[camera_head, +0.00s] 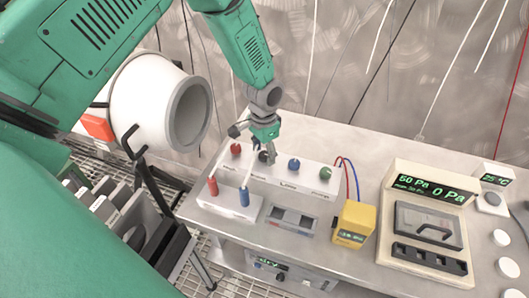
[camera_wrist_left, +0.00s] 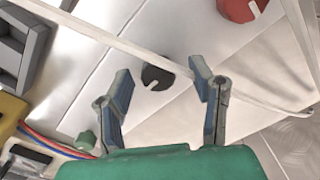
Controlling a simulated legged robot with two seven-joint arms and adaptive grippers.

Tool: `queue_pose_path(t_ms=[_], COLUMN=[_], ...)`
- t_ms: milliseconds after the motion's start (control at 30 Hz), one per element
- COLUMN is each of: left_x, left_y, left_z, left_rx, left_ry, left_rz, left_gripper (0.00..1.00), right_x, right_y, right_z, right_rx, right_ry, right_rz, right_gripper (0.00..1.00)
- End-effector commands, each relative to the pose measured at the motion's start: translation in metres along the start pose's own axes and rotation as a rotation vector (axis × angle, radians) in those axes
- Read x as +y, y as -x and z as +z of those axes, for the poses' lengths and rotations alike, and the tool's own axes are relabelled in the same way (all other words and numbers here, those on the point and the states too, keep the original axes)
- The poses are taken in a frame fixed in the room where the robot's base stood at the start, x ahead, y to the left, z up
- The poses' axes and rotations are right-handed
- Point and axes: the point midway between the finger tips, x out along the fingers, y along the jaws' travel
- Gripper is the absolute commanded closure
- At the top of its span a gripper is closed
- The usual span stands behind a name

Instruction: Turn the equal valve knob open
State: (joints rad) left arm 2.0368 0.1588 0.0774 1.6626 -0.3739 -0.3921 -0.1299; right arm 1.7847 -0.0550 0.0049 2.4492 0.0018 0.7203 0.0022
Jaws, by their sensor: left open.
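A white panel (camera_head: 278,172) on the table carries a row of knobs: red (camera_head: 236,149), black (camera_head: 263,157), blue (camera_head: 294,164) and green (camera_head: 325,173). The labels under them are too small to read surely, so I cannot tell which says equal. My left gripper (camera_head: 268,150) is over the black knob. In the left wrist view my left gripper (camera_wrist_left: 161,74) is open, with the black knob (camera_wrist_left: 155,79) between its fingertips and its white pointer mark visible. The red knob (camera_wrist_left: 241,9) is to the upper right there. My right gripper is not in view.
A lower white box (camera_head: 229,204) with a red and a blue lever stands in front of the panel. A yellow meter (camera_head: 353,224) with wires and a beige pressure gauge unit (camera_head: 428,225) stand to the right. A thin white cable crosses the left wrist view.

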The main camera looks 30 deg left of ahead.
Motion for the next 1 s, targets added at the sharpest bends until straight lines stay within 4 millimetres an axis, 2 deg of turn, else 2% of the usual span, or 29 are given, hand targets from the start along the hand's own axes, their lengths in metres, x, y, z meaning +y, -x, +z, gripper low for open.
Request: queue_pose_path(t_ms=[300,500,700,1000], left_x=[-0.001,-0.002,-0.002,-0.002], left_y=[0.063,0.098,0.113,0.114], left_z=[-0.002,-0.002,-0.002,-0.002], left_rx=[0.006,0.004,0.003,0.002], left_ry=[0.001,0.0,0.001,0.0], left_rz=[-0.002,-0.001,-0.001,0.0], left_gripper=[0.51,0.51,0.51,0.51], right_x=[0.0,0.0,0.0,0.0], right_y=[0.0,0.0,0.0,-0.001], right_z=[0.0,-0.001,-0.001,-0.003], right_rx=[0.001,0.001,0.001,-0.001], right_ry=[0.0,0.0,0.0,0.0], right_rz=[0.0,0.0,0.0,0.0], right_gripper=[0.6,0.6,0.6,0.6])
